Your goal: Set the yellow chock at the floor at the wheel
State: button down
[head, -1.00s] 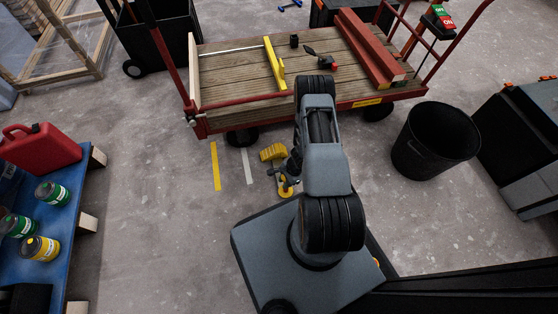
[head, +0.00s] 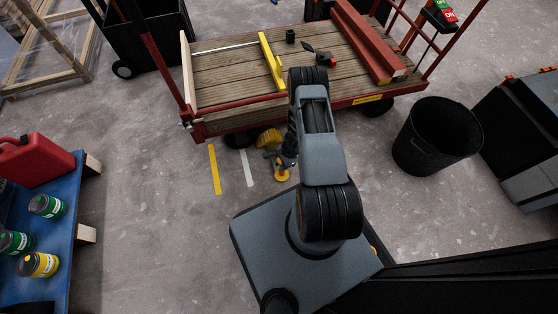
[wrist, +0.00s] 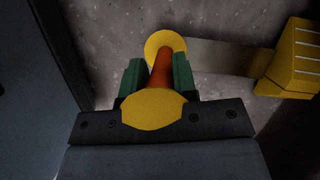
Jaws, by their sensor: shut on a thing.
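The yellow chock (head: 269,138) is low by the trolley's near edge in the head view, just right of the dark near-left wheel (head: 238,140). I cannot tell whether it touches the wheel or the floor. In the wrist view the chock (wrist: 298,62) is at the right, joined by a flat grey bar to an orange handle (wrist: 161,72) with yellow ends. My gripper (wrist: 157,80) is shut on this handle, with a green pad on each side. In the head view my gripper (head: 283,160) is partly hidden by my arm.
The red-framed trolley (head: 222,83) carries red beams (head: 368,45) and a yellow bar (head: 271,62). A yellow stripe (head: 214,170) and a white stripe (head: 247,168) mark the floor. A black bin (head: 437,135) stands right, a blue bench (head: 62,215) left. Floor between stripes and bench is clear.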

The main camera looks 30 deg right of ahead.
jog(key=shift+w+d+f+b, duration=0.15)
jog(key=shift+w+f+b, duration=0.25)
jog(key=shift+w+f, duration=0.2)
jog(key=shift+f, duration=0.2)
jog(key=c, duration=0.9)
grip_release()
jog(key=shift+r, duration=0.1)
